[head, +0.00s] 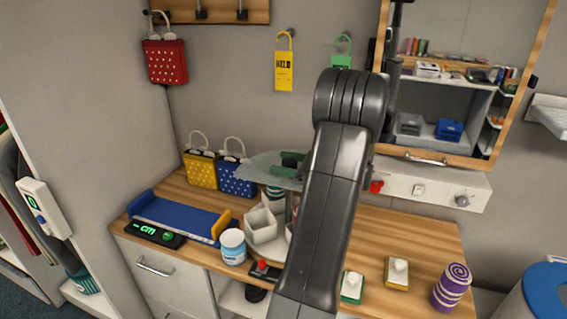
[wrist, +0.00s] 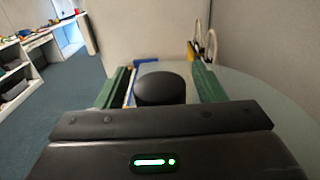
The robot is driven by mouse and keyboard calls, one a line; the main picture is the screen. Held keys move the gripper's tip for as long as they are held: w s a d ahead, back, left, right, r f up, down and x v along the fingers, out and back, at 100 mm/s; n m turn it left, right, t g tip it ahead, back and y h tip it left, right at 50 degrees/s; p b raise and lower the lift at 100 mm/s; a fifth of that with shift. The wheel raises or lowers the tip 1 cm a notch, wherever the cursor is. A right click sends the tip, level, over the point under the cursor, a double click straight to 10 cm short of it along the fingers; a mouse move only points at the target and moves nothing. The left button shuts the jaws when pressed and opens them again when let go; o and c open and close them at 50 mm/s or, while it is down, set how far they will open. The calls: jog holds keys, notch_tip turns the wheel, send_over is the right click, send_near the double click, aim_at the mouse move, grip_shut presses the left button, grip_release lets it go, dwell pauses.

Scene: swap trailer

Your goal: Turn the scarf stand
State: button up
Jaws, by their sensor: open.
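What I take to be the scarf stand is the round clear glass top (head: 254,163) above the wooden counter. It also shows in the wrist view (wrist: 255,105), with a black round knob (wrist: 160,88) on it. My gripper (head: 288,164) is at the glass top in the head view. In the wrist view my gripper's (wrist: 162,76) green fingers are apart, one on each side of the knob, with visible gaps. I cannot tell exactly how deep the knob sits between them. My arm hides part of the stand and counter in the head view.
White open boxes (head: 262,223) and a white-blue jar (head: 232,246) stand below the glass. Yellow (head: 201,169) and blue (head: 237,180) dotted bags stand behind. A blue tray (head: 178,216) lies left. A purple roll (head: 452,286) stands right. A mirror (head: 440,105) hangs on the wall.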

jog(key=p+v, duration=0.2)
jog(key=v, duration=0.9)
jog(key=shift+s+d, duration=0.1)
jog(key=shift+d, duration=0.15)
jog(key=shift+c, duration=0.4)
